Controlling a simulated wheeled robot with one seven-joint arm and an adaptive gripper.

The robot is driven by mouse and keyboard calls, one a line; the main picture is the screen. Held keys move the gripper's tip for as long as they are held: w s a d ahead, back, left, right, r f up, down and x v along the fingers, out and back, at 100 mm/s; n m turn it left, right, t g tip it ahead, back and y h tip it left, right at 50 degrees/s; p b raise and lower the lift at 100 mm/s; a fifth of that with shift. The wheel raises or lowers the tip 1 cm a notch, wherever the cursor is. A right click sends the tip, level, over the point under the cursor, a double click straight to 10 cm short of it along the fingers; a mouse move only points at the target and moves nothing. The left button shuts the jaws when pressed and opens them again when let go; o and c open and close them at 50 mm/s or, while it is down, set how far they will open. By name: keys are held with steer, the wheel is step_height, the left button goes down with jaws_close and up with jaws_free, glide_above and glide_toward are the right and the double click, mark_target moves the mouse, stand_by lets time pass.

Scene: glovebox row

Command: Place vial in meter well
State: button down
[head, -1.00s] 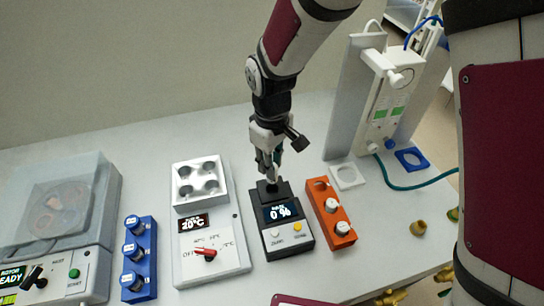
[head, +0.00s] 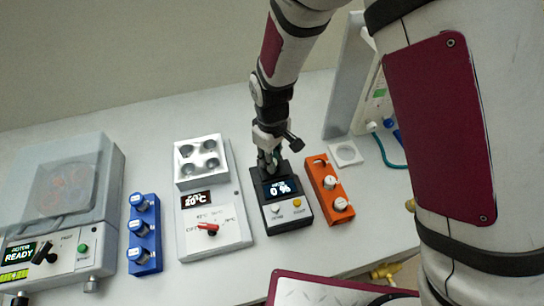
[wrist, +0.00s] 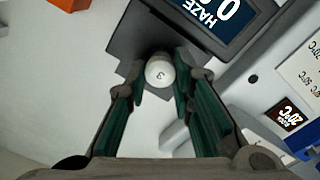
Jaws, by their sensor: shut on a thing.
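The vial shows in the wrist view as a white cap marked 3 (wrist: 160,73), between the green-padded fingers of my gripper (wrist: 160,100). My gripper is shut on it. In the head view my gripper (head: 269,168) is right over the back end of the black haze meter (head: 287,218), where the well is. The meter's display reads 0 %. The vial's body and the well opening are hidden by the cap and fingers, so I cannot tell how deep the vial sits.
The orange rack (head: 319,176) right of the meter has two white-capped vials and one empty hole. A white heater block (head: 212,240) reading 20 °C stands left, then a blue rack (head: 148,231) of capped vials and a centrifuge (head: 60,190).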

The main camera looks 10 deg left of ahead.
steer(key=c, duration=1.4)
jaws_free()
steer(key=d+r+m+b, duration=0.1)
steer(key=d+r, duration=0.2)
steer(key=r, duration=0.7)
steer(key=d+r+m+b, duration=0.1)
steer(key=d+r, duration=0.3)
steer(key=r, duration=0.5)
steer(key=s+d+r+m+t, duration=0.2)
steer(key=s+d+r+m, duration=0.3)
steer(key=d, duration=0.5)
steer(key=s+d+r+m+t, duration=0.3)
steer(key=s+d+r+m, duration=0.2)
steer(key=d, duration=0.5)
steer(key=shift+s+r, duration=1.15)
steer(key=shift+s, duration=0.7)
